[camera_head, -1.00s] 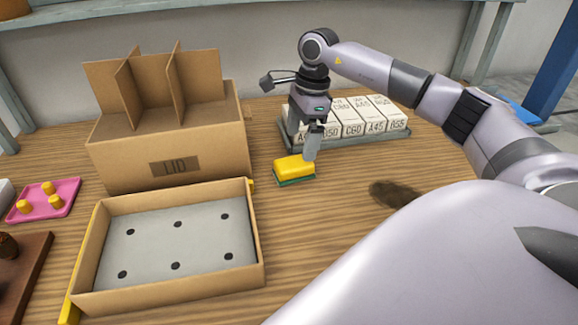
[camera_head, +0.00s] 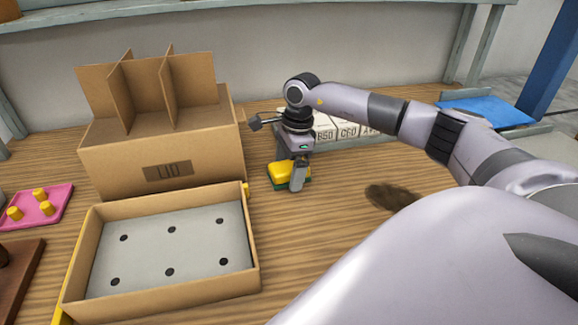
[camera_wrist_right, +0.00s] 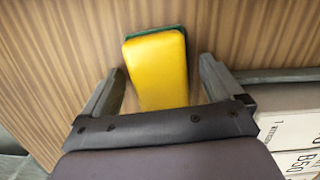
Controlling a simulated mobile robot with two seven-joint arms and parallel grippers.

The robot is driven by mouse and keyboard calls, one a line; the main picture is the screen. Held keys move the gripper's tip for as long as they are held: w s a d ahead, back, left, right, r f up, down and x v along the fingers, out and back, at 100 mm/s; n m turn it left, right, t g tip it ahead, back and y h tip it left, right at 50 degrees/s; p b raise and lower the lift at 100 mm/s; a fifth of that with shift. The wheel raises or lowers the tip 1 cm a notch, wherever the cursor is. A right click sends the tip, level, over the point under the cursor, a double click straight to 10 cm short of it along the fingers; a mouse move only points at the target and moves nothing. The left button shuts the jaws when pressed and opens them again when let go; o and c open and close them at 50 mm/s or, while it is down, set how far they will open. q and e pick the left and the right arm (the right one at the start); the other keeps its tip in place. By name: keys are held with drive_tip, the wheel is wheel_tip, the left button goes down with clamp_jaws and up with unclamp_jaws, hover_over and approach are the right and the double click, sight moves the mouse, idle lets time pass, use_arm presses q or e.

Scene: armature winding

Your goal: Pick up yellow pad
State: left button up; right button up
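The yellow pad (camera_head: 285,172) has a green underside and lies on the wooden table, right of the LID box. In the right wrist view the yellow pad (camera_wrist_right: 158,70) lies between the two fingers, with small gaps on both sides. My right gripper (camera_head: 297,180) is above and around the pad, pointing down, and partly hides it. In the wrist view the right gripper (camera_wrist_right: 160,85) is open. My left gripper is not in view.
A tall cardboard box marked LID (camera_head: 165,150) stands left of the pad. An open shallow carton (camera_head: 252,240) is in front of it. White labelled boxes (camera_head: 348,131) stand behind my right arm. A pink tray (camera_head: 58,205) with yellow pegs is at far left. A dark stain marks the table.

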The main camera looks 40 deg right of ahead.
sight(289, 165)
drive_tip(key=c, duration=1)
drive_tip(key=shift+o, duration=0.2)
drive_tip(key=shift+r, duration=0.15)
wheel_tip(289, 165, up, 20)
drive_tip(key=p, duration=0.1)
drive_tip(key=o, duration=0.4)
drive_tip(key=shift+c, duration=1.4)
